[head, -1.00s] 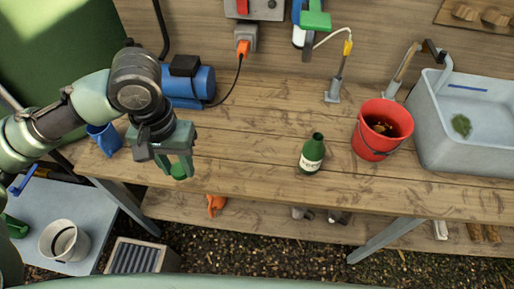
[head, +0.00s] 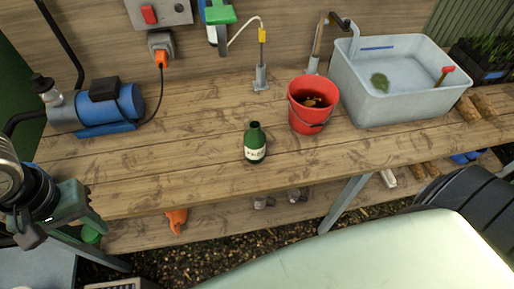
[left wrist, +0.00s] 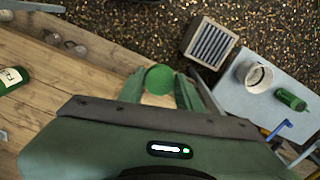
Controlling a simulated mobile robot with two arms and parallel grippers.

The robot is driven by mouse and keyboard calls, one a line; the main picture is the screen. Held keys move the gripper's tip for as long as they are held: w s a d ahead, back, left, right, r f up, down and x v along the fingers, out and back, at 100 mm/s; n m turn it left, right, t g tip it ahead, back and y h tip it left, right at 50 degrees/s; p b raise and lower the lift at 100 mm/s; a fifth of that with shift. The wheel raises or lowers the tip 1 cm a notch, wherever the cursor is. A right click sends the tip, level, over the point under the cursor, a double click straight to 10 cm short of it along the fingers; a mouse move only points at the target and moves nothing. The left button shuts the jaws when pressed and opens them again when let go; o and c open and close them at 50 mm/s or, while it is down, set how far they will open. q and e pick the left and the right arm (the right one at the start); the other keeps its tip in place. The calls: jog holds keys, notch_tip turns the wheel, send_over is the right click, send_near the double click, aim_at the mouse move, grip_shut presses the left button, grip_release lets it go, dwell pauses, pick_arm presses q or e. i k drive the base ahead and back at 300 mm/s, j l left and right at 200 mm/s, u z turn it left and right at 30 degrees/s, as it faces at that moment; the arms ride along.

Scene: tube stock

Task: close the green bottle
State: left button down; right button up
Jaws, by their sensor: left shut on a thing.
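The green bottle (head: 255,143) stands upright and open-topped on the wooden workbench, with a pale label on its front. Its body also shows at the left edge of the left wrist view (left wrist: 12,80). My left gripper (head: 92,228) is at the lower left of the head view, off the front edge of the bench and well left of the bottle. It is shut on a round green cap (left wrist: 159,79), which shows between its fingertips in the left wrist view. My right gripper is not in view.
A red bucket (head: 313,104) stands right of the bottle, with a grey sink (head: 400,105) beyond it. A blue pump (head: 112,107) sits at the bench's left. The bench (head: 185,150) between pump and bottle is clear. A white pot (left wrist: 255,76) stands on a low grey table.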

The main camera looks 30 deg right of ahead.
aim_at(255, 138)
jog(key=k+l, duration=0.15)
jog(key=k, duration=0.35)
jog(key=k+l, duration=0.15)
jog(key=k, duration=0.35)
